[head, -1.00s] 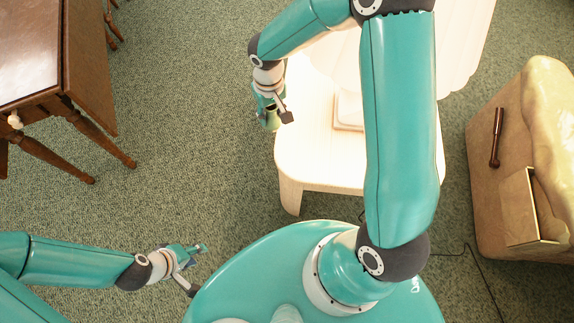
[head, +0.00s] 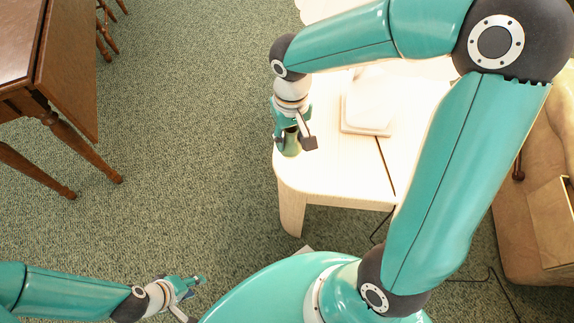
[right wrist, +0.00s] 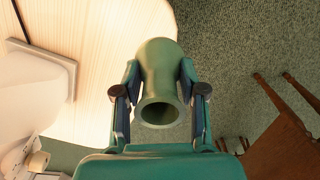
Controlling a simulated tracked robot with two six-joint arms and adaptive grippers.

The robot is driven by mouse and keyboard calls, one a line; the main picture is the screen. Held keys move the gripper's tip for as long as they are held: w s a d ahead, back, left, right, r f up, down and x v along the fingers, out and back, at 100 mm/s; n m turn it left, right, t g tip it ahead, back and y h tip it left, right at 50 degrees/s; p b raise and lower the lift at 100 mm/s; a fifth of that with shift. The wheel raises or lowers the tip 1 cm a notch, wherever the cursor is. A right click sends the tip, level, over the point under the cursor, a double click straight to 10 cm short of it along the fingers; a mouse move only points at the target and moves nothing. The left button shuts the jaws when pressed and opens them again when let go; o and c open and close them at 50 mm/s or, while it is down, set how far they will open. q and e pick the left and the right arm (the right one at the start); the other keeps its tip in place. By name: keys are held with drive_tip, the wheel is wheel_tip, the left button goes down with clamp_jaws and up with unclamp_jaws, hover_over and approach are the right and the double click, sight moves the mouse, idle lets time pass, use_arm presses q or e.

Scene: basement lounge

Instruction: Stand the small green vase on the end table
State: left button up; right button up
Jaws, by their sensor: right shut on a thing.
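The small green vase (head: 290,146) is held by my right gripper (head: 293,138) at the left edge of the pale end table (head: 335,175). In the right wrist view the vase (right wrist: 158,62) sits between the two fingers (right wrist: 159,90), its mouth toward the camera. Its body overlaps the tabletop's edge, with carpet beside it. Whether its base touches the table is hidden. My left gripper (head: 192,298) is open and empty over the carpet at lower left, away from the table.
A white square-based object, perhaps a lamp (head: 368,108), stands on the end table right of the vase. A dark wooden table (head: 68,75) is at left. A tan upholstered seat (head: 515,240) is at right. A dark cord (head: 490,280) runs over the carpet.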

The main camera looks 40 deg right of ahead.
sight(290, 153)
wheel_tip(290, 153, down, 6)
drive_tip(key=shift+f+b, duration=0.25)
drive_tip(key=shift+b, duration=0.45)
drive_tip(key=shift+f+b, duration=0.6)
drive_tip(key=shift+f, duration=1.45)
drive_tip(key=shift+f, duration=0.1)
drive_tip(key=o, duration=1.2)
drive_tip(key=shift+r, duration=0.6)
wheel_tip(290, 153, up, 11)
drive_tip(key=p, duration=0.3)
drive_tip(key=shift+p, duration=0.3)
